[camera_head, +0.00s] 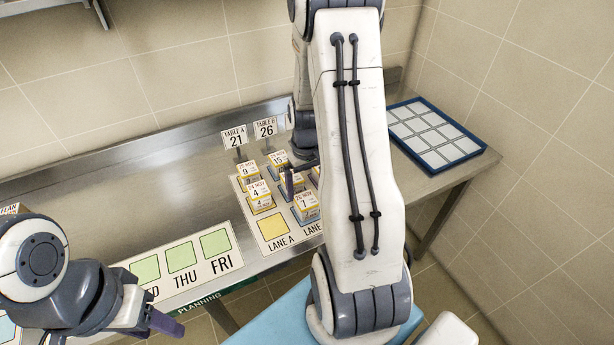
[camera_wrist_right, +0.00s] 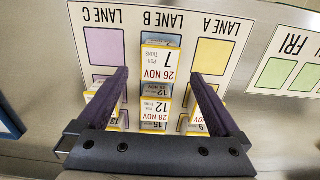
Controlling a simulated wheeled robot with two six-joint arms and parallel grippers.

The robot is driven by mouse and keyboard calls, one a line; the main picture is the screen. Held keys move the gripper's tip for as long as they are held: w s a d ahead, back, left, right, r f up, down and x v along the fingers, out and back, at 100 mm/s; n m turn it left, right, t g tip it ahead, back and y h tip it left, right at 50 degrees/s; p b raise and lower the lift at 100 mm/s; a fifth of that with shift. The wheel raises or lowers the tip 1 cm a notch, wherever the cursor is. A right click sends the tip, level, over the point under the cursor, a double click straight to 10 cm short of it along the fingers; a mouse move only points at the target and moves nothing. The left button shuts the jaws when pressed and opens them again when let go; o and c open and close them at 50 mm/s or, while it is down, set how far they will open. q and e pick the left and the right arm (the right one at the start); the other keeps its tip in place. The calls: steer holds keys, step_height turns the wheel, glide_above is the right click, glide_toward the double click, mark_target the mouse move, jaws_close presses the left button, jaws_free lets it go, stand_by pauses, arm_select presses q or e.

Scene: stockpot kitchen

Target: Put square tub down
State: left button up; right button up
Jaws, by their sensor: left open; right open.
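Several square white-and-yellow tubs with date labels stand on the lane mat (camera_head: 290,235). In the right wrist view, a tub labelled 26 NOV 7 (camera_wrist_right: 158,61) stands at the front of the lane B row, partly over a blue square. A 28 NOV 12 tub (camera_wrist_right: 155,113) stands right behind it. The front lane B tub also shows in the head view (camera_head: 306,207). My right gripper (camera_wrist_right: 160,76) is open above the lanes, its purple fingers on either side of the lane B row, with gaps. My left gripper (camera_head: 152,320) is open and apart from the tubs, at lower left.
The front lane A square (camera_head: 273,226) is bare yellow. Table A and Table B signs (camera_head: 235,137) stand behind the lanes. A planning strip (camera_head: 182,257) with green day squares lies left. A blue-rimmed gridded tray (camera_head: 430,135) lies right. The steel counter (camera_head: 150,185) is clear behind.

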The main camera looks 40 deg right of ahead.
mark_target(306, 200)
steer(key=shift+r, duration=2.25)
steer(key=s+a+r+n, duration=0.1)
steer(key=a+r+n, duration=0.15)
steer(key=a, duration=0.65)
steer(key=s+a+r+n, duration=0.15)
steer(key=a+r, duration=0.25)
steer(key=a, duration=0.6)
steer(key=s+a+r+n, duration=0.2)
steer(key=s+a+n, duration=0.1)
steer(key=s+a, duration=0.3)
steer(key=s+a+r+n+y, duration=0.1)
steer(key=s+a+n, duration=0.1)
steer(key=s+a, duration=0.3)
steer(key=s, duration=0.2)
steer(key=shift+s+a+r+n, duration=0.4)
